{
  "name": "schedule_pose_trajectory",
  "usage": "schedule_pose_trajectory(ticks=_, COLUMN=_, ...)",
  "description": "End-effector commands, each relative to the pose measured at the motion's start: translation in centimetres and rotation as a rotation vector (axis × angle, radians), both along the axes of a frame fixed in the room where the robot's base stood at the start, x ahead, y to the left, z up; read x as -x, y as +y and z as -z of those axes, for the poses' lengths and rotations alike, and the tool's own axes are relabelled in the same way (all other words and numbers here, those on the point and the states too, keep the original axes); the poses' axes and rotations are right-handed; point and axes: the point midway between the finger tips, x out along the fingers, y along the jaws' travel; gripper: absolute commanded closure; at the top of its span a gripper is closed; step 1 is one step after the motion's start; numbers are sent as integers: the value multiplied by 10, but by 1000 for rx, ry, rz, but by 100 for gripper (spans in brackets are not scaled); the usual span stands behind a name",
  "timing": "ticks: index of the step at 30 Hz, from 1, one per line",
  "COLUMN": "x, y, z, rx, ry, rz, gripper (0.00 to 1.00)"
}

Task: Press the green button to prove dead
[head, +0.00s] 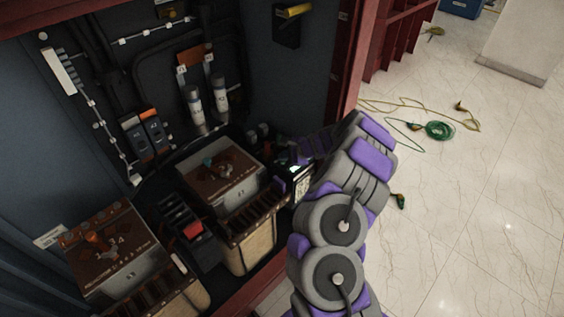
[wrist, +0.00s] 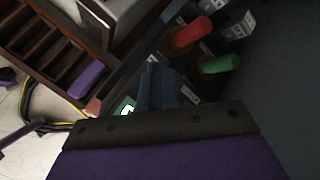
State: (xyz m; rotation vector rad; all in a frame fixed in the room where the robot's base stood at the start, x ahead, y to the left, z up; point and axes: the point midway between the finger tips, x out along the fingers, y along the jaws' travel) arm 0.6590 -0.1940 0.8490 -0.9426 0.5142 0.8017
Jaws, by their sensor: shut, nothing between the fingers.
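A green button-like cap (wrist: 220,63) stands out from the dark panel in the wrist view. A red-orange cap (wrist: 190,32) is beside it, further up and left. My gripper (wrist: 165,82) is shut and empty. Its tips lie to the left of the green cap, apart from it in the picture; depth is hard to judge. A small lit green-white patch (wrist: 128,108) shows just left of the fingers. A similar lit patch (head: 295,168) shows in the head view beside my arm's end. My arm hides most of the gripper there.
Brown-topped transformer blocks (head: 222,172) (head: 105,245) stand inside the dark cabinet, left of my arm. Grey-white cylinders (head: 195,103) are on the back wall. A red cabinet frame (head: 343,60) borders the right. A green cable coil (head: 438,130) lies on the open floor.

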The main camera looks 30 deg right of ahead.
Motion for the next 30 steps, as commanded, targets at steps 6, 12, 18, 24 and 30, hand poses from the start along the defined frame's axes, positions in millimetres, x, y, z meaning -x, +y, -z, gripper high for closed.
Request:
schedule_pose_trajectory(ticks=6, x=0, y=-2, z=1, rx=-1, ry=1, rz=1, gripper=100)
schedule_pose_trajectory(ticks=12, x=0, y=-1, z=3, rx=-1, ry=1, rz=1, gripper=100)
schedule_pose_trajectory(ticks=18, x=0, y=0, z=5, rx=0, ry=1, rz=1, gripper=100)
schedule_pose_trajectory(ticks=24, x=0, y=-1, z=8, rx=-1, ry=0, rz=1, gripper=100)
schedule_pose_trajectory(ticks=30, x=0, y=-1, z=10, rx=-1, ry=1, rz=1, gripper=100)
